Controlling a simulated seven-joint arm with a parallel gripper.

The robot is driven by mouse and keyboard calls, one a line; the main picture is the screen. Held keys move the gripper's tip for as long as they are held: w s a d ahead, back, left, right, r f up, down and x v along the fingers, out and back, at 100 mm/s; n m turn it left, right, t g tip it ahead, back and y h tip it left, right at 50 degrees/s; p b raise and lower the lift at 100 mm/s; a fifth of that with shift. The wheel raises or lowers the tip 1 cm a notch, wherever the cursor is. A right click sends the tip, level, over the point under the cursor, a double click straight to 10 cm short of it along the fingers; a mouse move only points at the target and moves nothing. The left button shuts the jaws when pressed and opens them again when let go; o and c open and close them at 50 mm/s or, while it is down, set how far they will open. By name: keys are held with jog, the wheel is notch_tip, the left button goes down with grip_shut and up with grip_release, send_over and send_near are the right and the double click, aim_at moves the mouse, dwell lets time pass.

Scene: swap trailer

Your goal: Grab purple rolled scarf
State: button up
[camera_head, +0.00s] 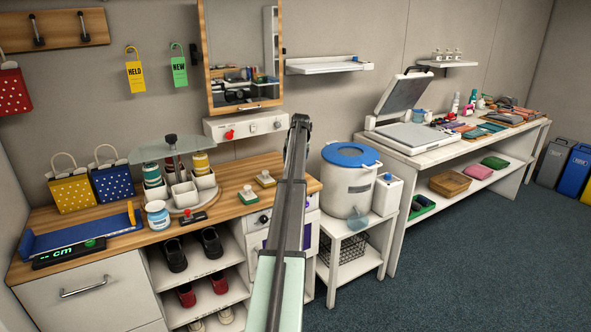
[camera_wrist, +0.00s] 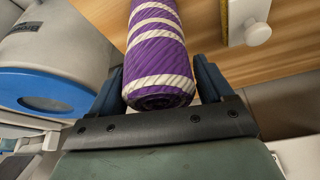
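The purple rolled scarf (camera_wrist: 157,58) with pale stripes shows in the wrist view, with its coiled end toward my gripper. My gripper (camera_wrist: 158,72) has one dark finger on each side of the scarf. The fingers lie close along its sides, but I cannot tell whether they press on it. In the head view my arm hides the gripper and most of the area around it; the scarf cannot be made out clearly there.
A wooden counter (camera_head: 233,180) holds a carousel, gift bags and a blue tray. A white bucket with a blue lid (camera_head: 352,155) stands to the right on a low stand (camera_head: 349,238). A long table (camera_head: 410,138) with a press runs along the wall. The floor at front right is clear.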

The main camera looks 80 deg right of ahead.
jog(key=c, duration=0.7)
jog(key=shift+c, duration=0.3)
jog(key=shift+r, duration=0.15)
